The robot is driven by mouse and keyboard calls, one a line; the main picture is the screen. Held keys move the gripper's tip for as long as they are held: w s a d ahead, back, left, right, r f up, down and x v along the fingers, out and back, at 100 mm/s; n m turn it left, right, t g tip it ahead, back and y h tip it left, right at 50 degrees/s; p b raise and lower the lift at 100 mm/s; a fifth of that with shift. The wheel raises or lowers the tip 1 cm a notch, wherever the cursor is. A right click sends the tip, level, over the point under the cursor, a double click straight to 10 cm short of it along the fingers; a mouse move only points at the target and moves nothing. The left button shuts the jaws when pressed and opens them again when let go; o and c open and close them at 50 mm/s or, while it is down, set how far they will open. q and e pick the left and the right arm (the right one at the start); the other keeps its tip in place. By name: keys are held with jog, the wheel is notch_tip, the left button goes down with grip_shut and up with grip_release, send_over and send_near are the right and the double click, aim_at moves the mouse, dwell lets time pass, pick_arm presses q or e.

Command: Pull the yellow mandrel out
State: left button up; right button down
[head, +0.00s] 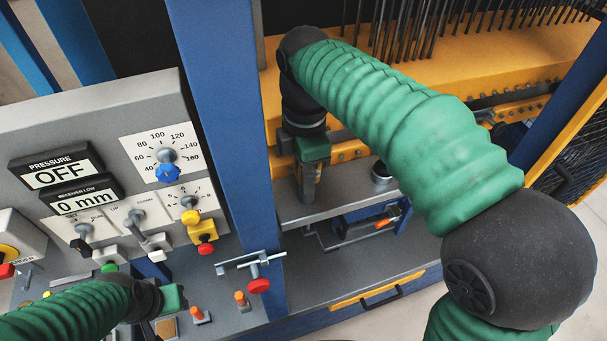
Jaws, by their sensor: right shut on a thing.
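My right gripper (308,192) points down inside the machine bay, just above the grey shelf. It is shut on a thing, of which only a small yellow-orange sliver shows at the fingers. I take this to be the yellow mandrel, but its shape is hidden by the gripper. My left gripper (175,298) is low over the control panel, by the orange-tipped levers. Its fingers are too small and turned to tell whether they are open.
A blue post (220,120) stands between panel and bay. Thin rods (420,30) rise from the yellow beam (500,55) behind my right arm.

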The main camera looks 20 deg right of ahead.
jog(key=shift+d+r+p, duration=0.2)
jog(key=shift+p, duration=0.2)
dwell(0.5)
jog(key=shift+r+p, duration=0.4)
notch_tip(320, 180, up, 3)
jog(key=p, duration=0.3)
jog(key=shift+w, duration=0.1)
jog(key=shift+d+r+p, duration=0.25)
jog(key=shift+r+p, duration=1)
jog(key=shift+a+r+p, duration=0.2)
jog(key=shift+r+p, duration=0.45)
jog(key=shift+a+r+p, duration=0.15)
jog(key=shift+r+p, duration=0.45)
jog(key=shift+d+r+p, duration=0.2)
jog(key=shift+r+p, duration=1)
